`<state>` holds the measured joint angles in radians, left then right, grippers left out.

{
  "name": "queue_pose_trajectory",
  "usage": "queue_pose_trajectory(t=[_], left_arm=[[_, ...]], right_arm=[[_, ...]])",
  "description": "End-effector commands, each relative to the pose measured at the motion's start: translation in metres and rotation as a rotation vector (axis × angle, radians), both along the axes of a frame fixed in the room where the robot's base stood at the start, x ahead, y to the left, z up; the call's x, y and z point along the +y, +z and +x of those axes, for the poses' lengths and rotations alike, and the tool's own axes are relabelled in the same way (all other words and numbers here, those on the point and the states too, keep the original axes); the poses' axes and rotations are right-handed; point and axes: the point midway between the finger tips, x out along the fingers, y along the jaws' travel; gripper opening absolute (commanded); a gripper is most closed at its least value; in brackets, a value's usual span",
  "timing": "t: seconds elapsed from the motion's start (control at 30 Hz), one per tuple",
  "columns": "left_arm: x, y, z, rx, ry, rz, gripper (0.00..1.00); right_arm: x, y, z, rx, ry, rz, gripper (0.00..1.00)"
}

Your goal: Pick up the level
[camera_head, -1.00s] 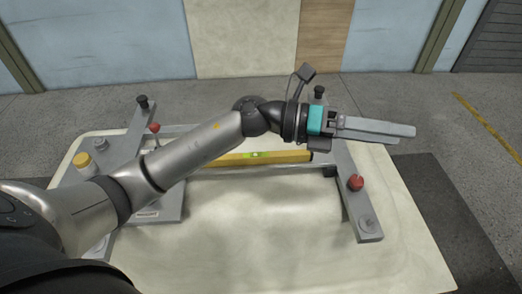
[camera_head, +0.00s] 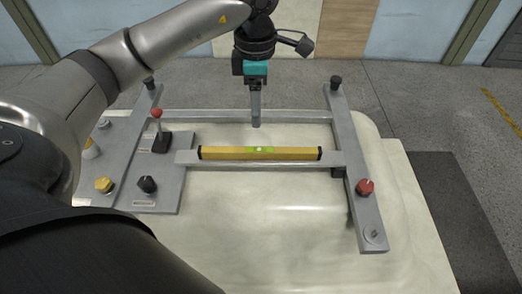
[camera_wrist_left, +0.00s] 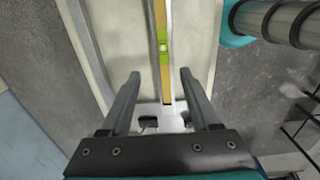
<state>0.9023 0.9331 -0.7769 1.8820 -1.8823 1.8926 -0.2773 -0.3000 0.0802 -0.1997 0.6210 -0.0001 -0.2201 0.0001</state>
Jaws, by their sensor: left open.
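The level (camera_head: 285,153) is a yellow bar with black ends and a green vial in its middle. It lies along the grey crossbar of the frame on the pale shell. My left gripper (camera_head: 256,122) points down behind the level, apart from it, a little left of its middle in the head view. In the left wrist view the left gripper (camera_wrist_left: 157,75) is open and empty, its two fingers spread. The level (camera_wrist_left: 163,70) runs up the picture from between the fingers, its black end near the lower part. My right gripper is not in view.
A grey metal frame (camera_head: 370,220) with a red knob (camera_head: 365,187) stands on the pale shell (camera_head: 270,240). A plate at left carries a red-topped lever (camera_head: 157,114), a yellow knob (camera_head: 104,185) and a black knob (camera_head: 147,184). The shell's front is clear.

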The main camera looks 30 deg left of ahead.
Motion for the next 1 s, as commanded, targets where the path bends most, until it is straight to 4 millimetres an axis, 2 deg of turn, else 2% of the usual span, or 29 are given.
queue_pose_trajectory(t=[0.03,0.1,0.3,0.57,0.83,1.0], left_arm=[[0.000,-0.014,-0.001,0.006,-0.001,-0.001,0.62],[-0.001,-0.030,-0.001,0.006,-0.001,-0.002,0.62],[-0.001,-0.068,-0.001,0.005,-0.001,-0.004,0.62],[-0.002,-0.086,-0.002,0.003,-0.001,-0.004,0.62],[-0.004,-0.125,-0.006,0.004,-0.001,-0.006,0.62],[-0.003,-0.134,-0.006,0.001,-0.002,-0.004,0.62]], right_arm=[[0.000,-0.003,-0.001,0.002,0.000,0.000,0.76],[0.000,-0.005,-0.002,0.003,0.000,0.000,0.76],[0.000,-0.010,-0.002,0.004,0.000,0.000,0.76],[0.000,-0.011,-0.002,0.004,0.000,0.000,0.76],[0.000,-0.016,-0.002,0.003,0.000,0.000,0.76],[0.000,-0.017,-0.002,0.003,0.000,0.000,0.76]])
